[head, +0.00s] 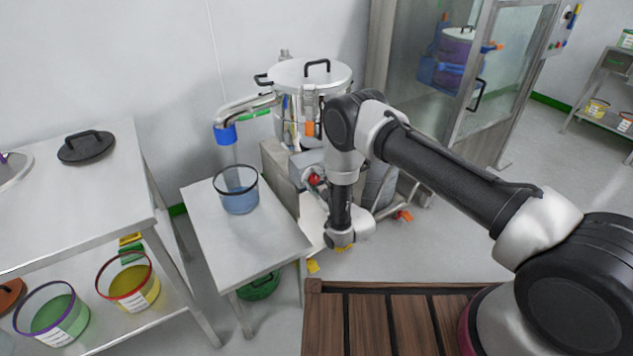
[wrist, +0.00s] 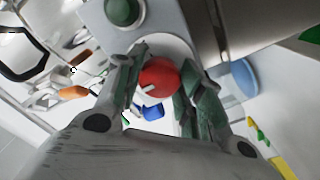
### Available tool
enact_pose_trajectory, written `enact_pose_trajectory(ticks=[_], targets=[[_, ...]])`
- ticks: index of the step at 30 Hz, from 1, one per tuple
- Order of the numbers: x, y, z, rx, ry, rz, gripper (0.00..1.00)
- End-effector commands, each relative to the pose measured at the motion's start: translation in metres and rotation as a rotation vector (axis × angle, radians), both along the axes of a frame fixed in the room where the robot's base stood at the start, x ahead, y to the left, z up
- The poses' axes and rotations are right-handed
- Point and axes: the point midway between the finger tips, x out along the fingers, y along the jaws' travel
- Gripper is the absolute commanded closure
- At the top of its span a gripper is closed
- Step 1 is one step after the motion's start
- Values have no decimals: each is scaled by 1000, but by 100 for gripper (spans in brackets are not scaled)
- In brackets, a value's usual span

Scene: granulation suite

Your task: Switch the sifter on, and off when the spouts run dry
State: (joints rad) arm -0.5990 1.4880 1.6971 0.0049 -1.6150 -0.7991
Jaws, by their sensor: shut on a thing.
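The sifter (head: 305,85) is a steel drum with a black-handled lid, at the back centre of the head view. Its left spout (head: 226,134) has a blue end above a clear tub (head: 240,190) with bluish contents. A pale streak shows between spout and tub; I cannot tell whether it is flowing. A grey control box (head: 303,166) carries a red knob (head: 315,180). In the wrist view, my gripper (wrist: 164,72) is shut on the red knob (wrist: 157,80), one finger each side. The knob's pale mark is partly visible. My arm hides part of the sifter's right side.
A round green button (wrist: 122,11) sits near the knob. The tub stands on a small steel table (head: 205,215). A larger table (head: 60,215) at left holds a black lid (head: 86,148), with coloured tubs below. A glass cabinet (head: 425,70) stands behind my arm.

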Motion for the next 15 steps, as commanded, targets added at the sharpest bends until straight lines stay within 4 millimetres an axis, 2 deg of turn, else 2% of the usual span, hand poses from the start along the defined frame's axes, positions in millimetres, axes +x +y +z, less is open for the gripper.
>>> enact_pose_trajectory(ticks=[10, 11, 14, 15], targets=[[-1, -1, -2, -4, 2, 0, 86], [-1, -1, -2, -4, 2, 0, 61], [-1, -1, -1, -4, 2, -1, 43], [-1, -1, -1, -3, 1, 0, 40]])
